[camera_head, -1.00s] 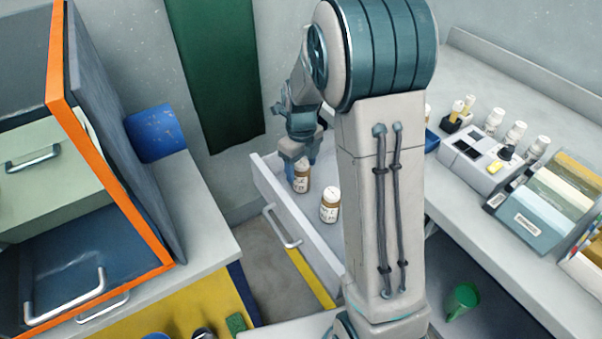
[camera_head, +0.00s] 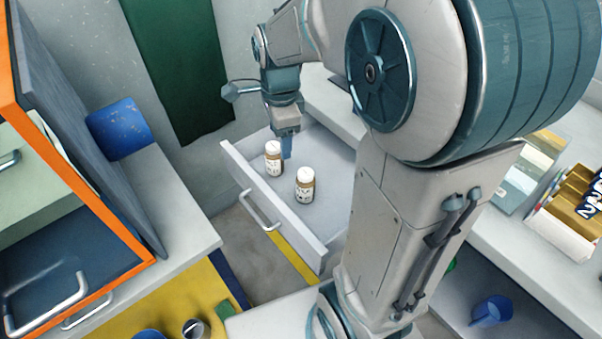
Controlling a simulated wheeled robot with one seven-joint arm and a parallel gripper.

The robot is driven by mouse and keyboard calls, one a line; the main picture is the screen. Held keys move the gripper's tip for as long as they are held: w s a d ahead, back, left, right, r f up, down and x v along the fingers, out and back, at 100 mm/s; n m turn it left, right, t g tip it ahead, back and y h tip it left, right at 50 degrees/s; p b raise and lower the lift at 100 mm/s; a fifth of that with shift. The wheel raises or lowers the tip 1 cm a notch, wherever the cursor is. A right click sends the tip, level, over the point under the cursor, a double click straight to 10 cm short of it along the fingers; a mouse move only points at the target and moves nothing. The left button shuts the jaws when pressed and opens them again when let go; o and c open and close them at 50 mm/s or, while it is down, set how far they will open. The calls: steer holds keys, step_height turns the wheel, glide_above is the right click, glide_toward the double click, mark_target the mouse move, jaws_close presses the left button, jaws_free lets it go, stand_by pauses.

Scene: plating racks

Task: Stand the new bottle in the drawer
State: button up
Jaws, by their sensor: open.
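Two brown bottles with white caps and white labels stand upright in the open drawer (camera_head: 328,160). One bottle (camera_head: 274,158) is toward the back left, and the other bottle (camera_head: 305,185) is nearer the drawer front. I cannot tell from their looks which one is the new bottle. My gripper (camera_head: 287,150) points down over the drawer, just right of the back-left bottle and apart from it. It is open and empty. Its far finger is hard to make out.
The drawer front has a metal handle (camera_head: 263,208). An orange-edged cabinet (camera_head: 95,190) stands at the left with a blue bin (camera_head: 119,130) beside it. A counter with boxes (camera_head: 565,215) is at the right. The drawer's right part is bare.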

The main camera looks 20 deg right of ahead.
steer(key=s+n+t, duration=0.1)
steer(key=s+n, duration=1.2)
steer(key=n, duration=0.5)
steer(key=shift+r+t, duration=0.3)
steer(key=shift+r, duration=0.15)
